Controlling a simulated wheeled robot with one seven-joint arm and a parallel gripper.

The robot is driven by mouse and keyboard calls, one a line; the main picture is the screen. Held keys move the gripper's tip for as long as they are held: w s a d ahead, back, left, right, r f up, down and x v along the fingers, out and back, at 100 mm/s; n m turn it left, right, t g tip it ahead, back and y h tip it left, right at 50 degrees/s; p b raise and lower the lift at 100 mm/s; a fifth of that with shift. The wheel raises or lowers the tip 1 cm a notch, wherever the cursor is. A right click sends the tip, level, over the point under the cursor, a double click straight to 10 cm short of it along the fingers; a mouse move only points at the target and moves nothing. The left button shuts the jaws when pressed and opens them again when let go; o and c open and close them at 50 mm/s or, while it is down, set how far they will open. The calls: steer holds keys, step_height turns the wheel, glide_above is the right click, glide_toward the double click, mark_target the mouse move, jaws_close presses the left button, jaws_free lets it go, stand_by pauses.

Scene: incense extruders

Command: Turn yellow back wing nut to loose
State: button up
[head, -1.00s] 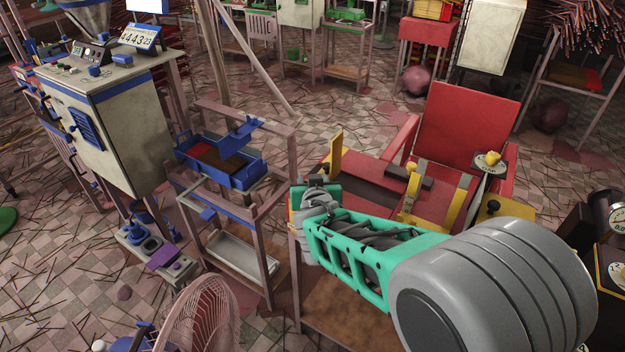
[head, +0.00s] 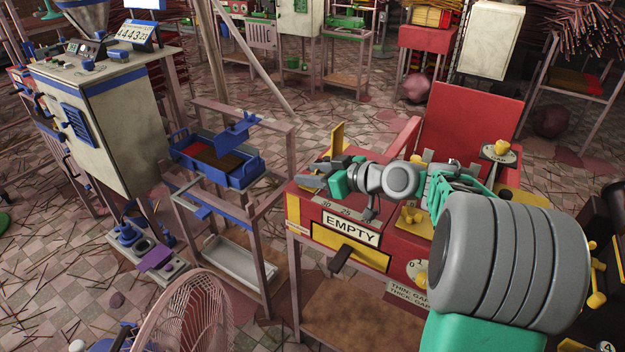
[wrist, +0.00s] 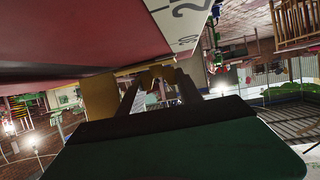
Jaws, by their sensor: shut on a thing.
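My gripper (head: 314,176) is at the left end of the red machine (head: 330,208), near an upright yellow plate (head: 337,138). In the wrist view its two dark fingers reach forward and my gripper (wrist: 158,76) is shut on a small dim yellow piece (wrist: 155,74), which looks like the yellow back wing nut. Its turned angle is too dark to tell. In the head view that piece is hidden by my gripper. A yellow flat plate (wrist: 98,97) stands left of the fingers in the wrist view.
Yellow knobs stand on the machine's top (head: 411,214) and on a labelled plate at right (head: 497,150). An "EMPTY" sign (head: 350,228) and dark handle (head: 352,251) are on its front. A wooden stand with a blue tray (head: 215,160) is left, a pink fan (head: 192,310) lower left.

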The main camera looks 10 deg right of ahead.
steer(key=shift+f+n+g+y, duration=0.15)
steer(key=shift+n+g+y, duration=0.15)
steer(key=shift+n+g, duration=0.1)
steer(key=o, duration=1.4)
